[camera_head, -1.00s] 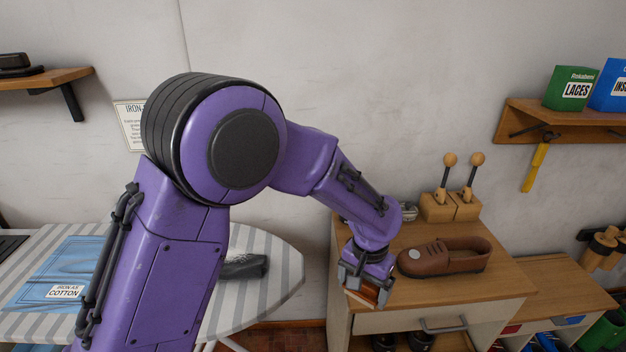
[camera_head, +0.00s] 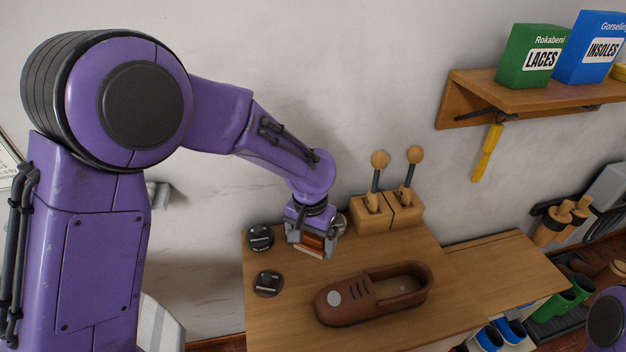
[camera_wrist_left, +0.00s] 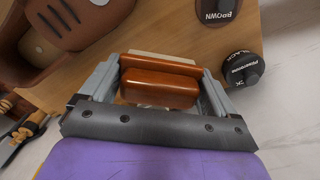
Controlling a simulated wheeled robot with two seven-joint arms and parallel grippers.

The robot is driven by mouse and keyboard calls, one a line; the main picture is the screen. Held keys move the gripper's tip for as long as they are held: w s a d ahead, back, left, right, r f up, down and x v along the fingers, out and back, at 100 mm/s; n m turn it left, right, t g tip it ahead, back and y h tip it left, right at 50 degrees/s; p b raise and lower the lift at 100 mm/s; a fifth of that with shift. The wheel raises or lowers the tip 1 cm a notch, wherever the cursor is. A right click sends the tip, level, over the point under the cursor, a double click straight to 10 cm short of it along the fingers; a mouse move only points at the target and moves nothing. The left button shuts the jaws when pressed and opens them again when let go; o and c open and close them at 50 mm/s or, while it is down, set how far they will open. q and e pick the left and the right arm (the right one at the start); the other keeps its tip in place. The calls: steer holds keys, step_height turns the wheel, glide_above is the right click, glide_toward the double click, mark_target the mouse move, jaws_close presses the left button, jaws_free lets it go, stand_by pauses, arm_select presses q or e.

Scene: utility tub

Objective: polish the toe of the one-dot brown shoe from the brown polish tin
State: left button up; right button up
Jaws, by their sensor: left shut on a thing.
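The brown shoe (camera_head: 405,287) lies on the wooden bench top, toe to the left, with one pale round spot on its toe. The brown polish tin (camera_head: 268,284) sits left of the shoe; its lid reads BROWN in the left wrist view (camera_wrist_left: 217,10). A black tin (camera_head: 260,237) stands behind it and also shows in the left wrist view (camera_wrist_left: 243,68). My left gripper (camera_head: 310,249) is shut on a brown wooden brush (camera_wrist_left: 160,88), above the bench, behind the shoe and right of the tins. The brush's underside is mostly hidden. My right gripper is out of view.
A silvery round thing (camera_head: 342,223) is partly hidden behind my left gripper. A wall shelf (camera_head: 510,93) with boxes is at upper right. The bench's left front is clear.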

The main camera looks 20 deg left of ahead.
arm_select(q)
steer(key=w+a+r+m+p, duration=0.2)
steer(key=w+a+m+p, duration=0.4)
steer(key=w+m+p, duration=0.25)
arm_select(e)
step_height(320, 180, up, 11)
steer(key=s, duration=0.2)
arm_select(q)
steer(key=shift+m, duration=0.85)
steer(key=a+f, duration=0.1)
steer(key=f, duration=0.1)
steer(key=w+a+f+b, duration=0.1)
steer(key=f+b, duration=0.1)
steer(key=f, duration=0.1)
steer(key=shift+w+a+f, duration=0.25)
steer(key=shift+a+f, duration=0.1)
steer(key=shift+a, duration=0.05)
steer(key=shift+s+f+b, duration=0.3)
steer(key=shift+f+b, duration=0.6)
steer(key=shift+b, duration=0.1)
steer(key=shift+s+a+f+b, duration=0.1)
steer(key=shift+s+f+b, duration=0.1)
steer(key=shift+f+b, duration=0.2)
steer(key=shift+w, duration=0.25)
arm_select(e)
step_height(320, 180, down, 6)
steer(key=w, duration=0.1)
arm_select(q)
steer(key=shift+s+r, duration=0.1)
steer(key=shift+s, duration=0.1)
